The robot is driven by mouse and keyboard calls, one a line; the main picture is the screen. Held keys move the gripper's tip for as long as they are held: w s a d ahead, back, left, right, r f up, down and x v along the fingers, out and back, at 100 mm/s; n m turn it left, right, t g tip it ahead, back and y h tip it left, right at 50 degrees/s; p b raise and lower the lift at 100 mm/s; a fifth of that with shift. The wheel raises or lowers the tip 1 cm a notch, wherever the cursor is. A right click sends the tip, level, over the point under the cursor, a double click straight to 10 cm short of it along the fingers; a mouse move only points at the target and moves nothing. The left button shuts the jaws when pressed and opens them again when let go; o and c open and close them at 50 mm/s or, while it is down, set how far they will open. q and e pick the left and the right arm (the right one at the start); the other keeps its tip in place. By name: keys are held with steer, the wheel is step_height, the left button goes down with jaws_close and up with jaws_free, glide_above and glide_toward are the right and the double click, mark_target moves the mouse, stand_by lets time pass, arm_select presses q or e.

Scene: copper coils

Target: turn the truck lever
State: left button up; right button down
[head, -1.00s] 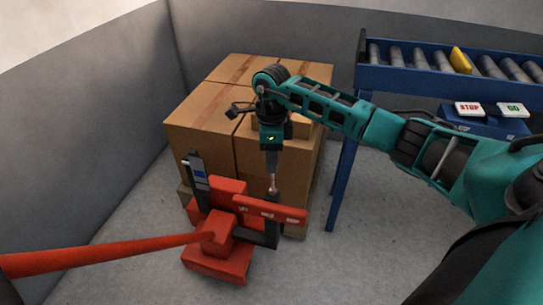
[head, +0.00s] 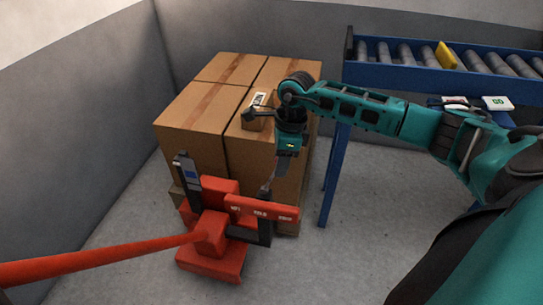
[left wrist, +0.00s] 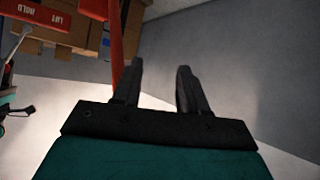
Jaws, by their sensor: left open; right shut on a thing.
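The red pallet truck (head: 213,233) stands in front of the stacked boxes. Its label plate (head: 262,208) has three words; the left wrist view shows LIFT and HOLD on it (left wrist: 42,14). The thin lever (head: 267,189) rises behind the plate, its top leaning right. My right gripper (head: 276,179) reaches down from above and is shut on the lever's upper end, which it mostly hides. My left gripper (left wrist: 156,85) is open and empty in the left wrist view, with the truck beyond it; it does not show in the head view.
Large cardboard boxes (head: 186,125) stand behind the truck, a small labelled box (head: 256,118) on top. A blue roller conveyor (head: 400,75) with a yellow piece (head: 446,55) is at right. The truck's red handle (head: 100,262) extends left. Grey walls (head: 75,130) enclose the left side.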

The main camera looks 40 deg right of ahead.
arm_select(q)
steer(key=shift+f, duration=0.1)
arm_select(e)
steer(key=shift+s+d+f, duration=0.35)
steer(key=shift+s, duration=0.15)
steer(key=shift+s+d+f, duration=0.3)
steer(key=shift+s, duration=0.2)
steer(key=c, duration=0.8)
jaws_free()
steer(key=shift+w+r, duration=0.1)
steer(key=shift+r, duration=0.1)
arm_select(q)
steer(key=p, duration=0.1)
steer(key=a+r+p, duration=0.1)
steer(key=p, duration=0.1)
steer(key=shift+s+r+y, duration=0.25)
steer(key=shift+s+y, duration=0.05)
arm_select(e)
steer(key=r, duration=0.4)
steer(key=d+r, duration=0.1)
steer(key=r, duration=0.7)
steer(key=shift+s+d+r, duration=0.25)
steer(key=shift+d+r, duration=0.05)
steer(key=shift+a, duration=0.1)
